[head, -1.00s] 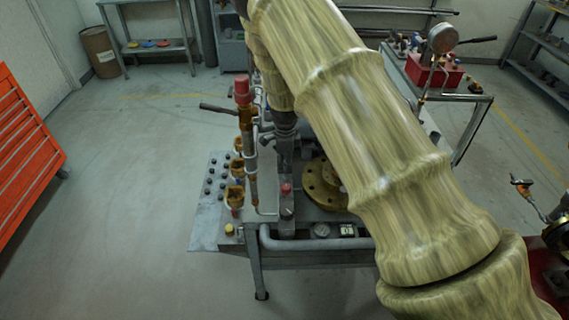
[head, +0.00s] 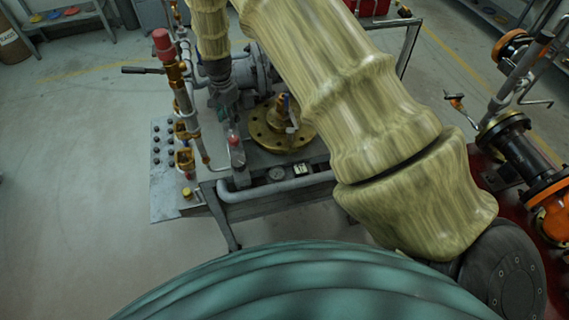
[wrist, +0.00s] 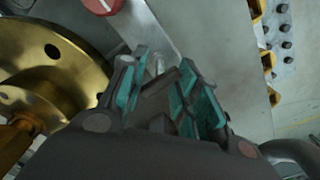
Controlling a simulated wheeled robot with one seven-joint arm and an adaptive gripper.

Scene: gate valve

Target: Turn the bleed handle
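My gripper (head: 229,112) points down over the bench fixture, just behind a red-topped knob (head: 233,139) on a grey block. In the wrist view its teal-padded fingers (wrist: 163,92) are apart, with no object clearly held. A small pale grey post (wrist: 157,64) shows beyond the gap; I cannot tell whether it lies between the fingers. The red knob (wrist: 103,5) is at the top edge there. No part is clearly recognisable as the bleed handle. A black lever (head: 143,70) sticks out left of the pipes, and a small upright handle (head: 288,110) stands on the brass flange.
The brass flange (wrist: 45,55) is close to the gripper's left in the wrist view. A vertical pipe with a red cap (head: 164,44) and brass fittings stands left of my gripper. Another valve assembly (head: 512,135) is at the right.

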